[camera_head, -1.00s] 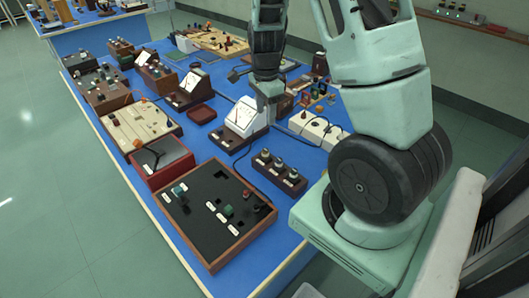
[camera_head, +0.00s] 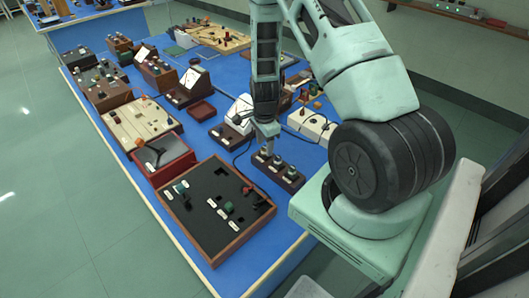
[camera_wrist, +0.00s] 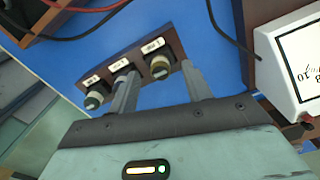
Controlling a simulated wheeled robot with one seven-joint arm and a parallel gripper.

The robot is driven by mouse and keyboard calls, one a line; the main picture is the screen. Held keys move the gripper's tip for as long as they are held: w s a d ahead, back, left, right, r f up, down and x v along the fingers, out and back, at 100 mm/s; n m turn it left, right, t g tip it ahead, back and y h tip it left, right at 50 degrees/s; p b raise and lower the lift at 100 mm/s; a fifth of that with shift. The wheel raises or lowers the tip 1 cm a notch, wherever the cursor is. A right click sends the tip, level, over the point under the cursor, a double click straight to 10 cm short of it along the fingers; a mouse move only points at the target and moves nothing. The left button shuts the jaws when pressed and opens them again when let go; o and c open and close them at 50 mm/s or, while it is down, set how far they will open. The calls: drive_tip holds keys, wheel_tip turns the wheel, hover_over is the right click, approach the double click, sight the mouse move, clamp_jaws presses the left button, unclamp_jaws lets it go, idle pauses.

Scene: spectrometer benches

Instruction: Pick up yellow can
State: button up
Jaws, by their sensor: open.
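A dark wooden block (camera_head: 273,173) with white labels stands on the blue bench and carries three small cylindrical pieces. In the wrist view the block (camera_wrist: 137,52) holds a dark greenish piece (camera_wrist: 95,98) at the left and a tan-yellow-topped piece (camera_wrist: 161,69) at the right; the middle one is mostly behind a finger. The tan-yellow piece is the closest match to a yellow can, but I cannot be sure. My gripper (camera_head: 268,146) is just above the block's far end. In the wrist view my gripper (camera_wrist: 160,72) has its fingers apart, with the tan-yellow piece showing between their tips.
A white-faced meter (camera_head: 242,108) stands close behind the block, and it also shows at the right of the wrist view (camera_wrist: 293,55). A wide dark tray with a wooden rim (camera_head: 213,262) lies in front. White boxes (camera_head: 310,124) stand right. A black cable runs nearby.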

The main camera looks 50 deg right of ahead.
sight(264, 153)
drive_tip(key=shift+f, duration=1.3)
drive_tip(key=c, duration=0.7)
drive_tip(key=shift+r, duration=0.1)
